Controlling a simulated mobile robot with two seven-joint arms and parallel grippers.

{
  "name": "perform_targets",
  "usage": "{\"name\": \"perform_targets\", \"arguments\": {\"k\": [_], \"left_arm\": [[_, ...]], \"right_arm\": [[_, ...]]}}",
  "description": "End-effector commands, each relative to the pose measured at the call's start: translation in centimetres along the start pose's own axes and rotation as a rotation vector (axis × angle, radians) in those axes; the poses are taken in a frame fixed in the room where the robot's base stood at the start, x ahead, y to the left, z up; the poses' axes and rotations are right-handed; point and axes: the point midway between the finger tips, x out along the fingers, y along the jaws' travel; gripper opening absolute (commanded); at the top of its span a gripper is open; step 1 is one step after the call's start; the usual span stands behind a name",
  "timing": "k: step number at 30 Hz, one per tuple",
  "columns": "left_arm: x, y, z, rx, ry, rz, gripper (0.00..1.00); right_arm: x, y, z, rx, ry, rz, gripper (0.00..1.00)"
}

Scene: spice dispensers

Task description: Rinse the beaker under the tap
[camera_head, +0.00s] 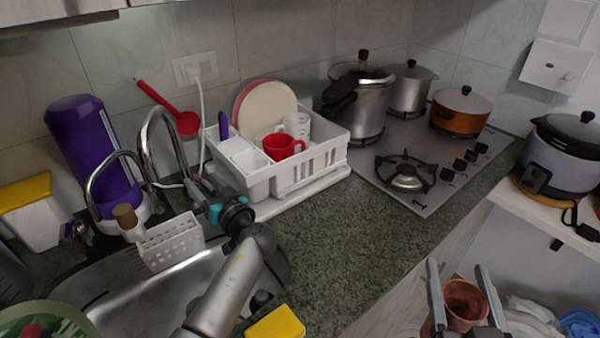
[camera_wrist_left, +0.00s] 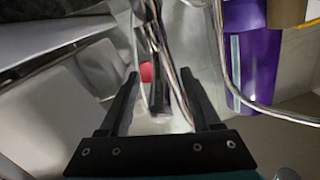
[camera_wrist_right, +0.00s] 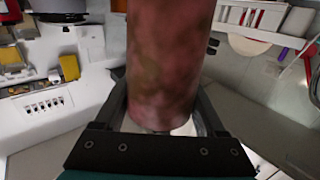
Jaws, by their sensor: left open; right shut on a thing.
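A reddish-brown, stained cylinder, which I take for the beaker (camera_head: 463,302), is in my right gripper (camera_head: 458,270) at the lower right, off the counter's front. It fills the middle of the right wrist view (camera_wrist_right: 170,60), between the shut fingers. The chrome tap (camera_head: 147,140) arches over the sink (camera_head: 190,285) at the left; a second, lower curved spout (camera_head: 93,180) stands beside it. My left gripper (camera_head: 197,190) is open near the tap's base. In the left wrist view its fingers (camera_wrist_left: 173,85) stand either side of metal tubes; I cannot tell whether they touch.
A white dish rack (camera_head: 322,165) with a red mug (camera_head: 282,146) stands right of the tap. A purple bottle (camera_head: 95,150) is behind the sink, and a white perforated basket (camera_head: 172,242) hangs at it. A yellow sponge (camera_head: 275,325) lies in front. The counter (camera_head: 350,235) right of my left arm is clear.

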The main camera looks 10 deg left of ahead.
Motion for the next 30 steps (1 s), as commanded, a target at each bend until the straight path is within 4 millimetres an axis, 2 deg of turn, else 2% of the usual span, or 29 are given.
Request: {"name": "perform_targets", "arguments": {"k": [6, 23, 30], "left_arm": [[0.03, 0.0, 0.01, 0.0, 0.0, 0.0, 0.64], [-0.03, 0.02, 0.02, 0.0, 0.0, 0.001, 0.01], [-0.04, 0.02, 0.02, 0.0, -0.001, 0.001, 0.0]], "right_arm": [[0.0, 0.0, -0.02, 0.0, 0.001, 0.0, 0.0], [0.0, 0.0, -0.02, 0.0, 0.001, 0.0, 0.0], [0.0, 0.0, -0.02, 0.0, 0.001, 0.0, 0.0]]}}
